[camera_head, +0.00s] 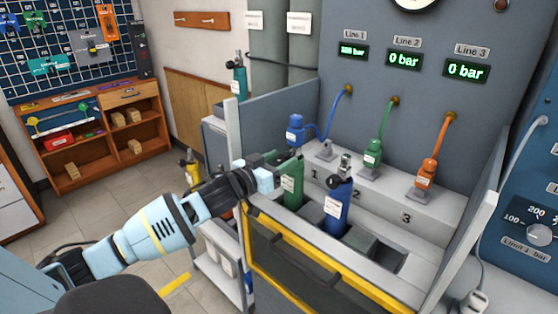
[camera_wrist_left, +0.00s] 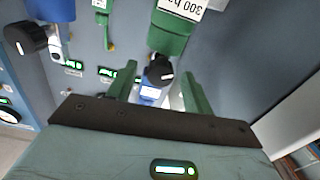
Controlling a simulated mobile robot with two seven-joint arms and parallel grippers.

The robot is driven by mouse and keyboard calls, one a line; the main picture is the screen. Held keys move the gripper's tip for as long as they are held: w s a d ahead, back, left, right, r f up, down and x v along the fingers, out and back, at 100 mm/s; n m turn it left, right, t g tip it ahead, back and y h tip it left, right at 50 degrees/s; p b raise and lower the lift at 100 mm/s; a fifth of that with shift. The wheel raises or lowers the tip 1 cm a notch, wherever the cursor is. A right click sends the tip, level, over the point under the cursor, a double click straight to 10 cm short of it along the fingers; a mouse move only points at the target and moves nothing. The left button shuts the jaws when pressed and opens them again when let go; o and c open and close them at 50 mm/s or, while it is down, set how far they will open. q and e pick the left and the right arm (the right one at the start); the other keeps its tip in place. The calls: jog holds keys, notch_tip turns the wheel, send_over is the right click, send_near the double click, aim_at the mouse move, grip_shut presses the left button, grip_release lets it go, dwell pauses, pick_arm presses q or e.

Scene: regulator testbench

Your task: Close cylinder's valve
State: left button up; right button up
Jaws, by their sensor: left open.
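A green cylinder (camera_head: 292,187) stands upright in a front slot of the bench, and a blue cylinder (camera_head: 338,212) stands to its right. My left gripper (camera_head: 277,160) is at the top of the green cylinder, coming from the left. In the left wrist view the green cylinder (camera_wrist_left: 172,35) has a 300 bar label and a black valve knob (camera_wrist_left: 159,69). The open green fingers of the left gripper (camera_wrist_left: 160,88) lie on either side of this knob, with no clear contact. The blue cylinder (camera_wrist_left: 50,10) shows a black knob (camera_wrist_left: 25,39). The right gripper is not in view.
Line 2 and Line 3 displays read 0 bar; Line 1 is lit with a higher number. A grey side panel (camera_head: 235,150) stands close to the left gripper.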

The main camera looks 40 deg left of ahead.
pick_arm(q)
jog(key=shift+w, duration=0.1)
jog(key=c, duration=1)
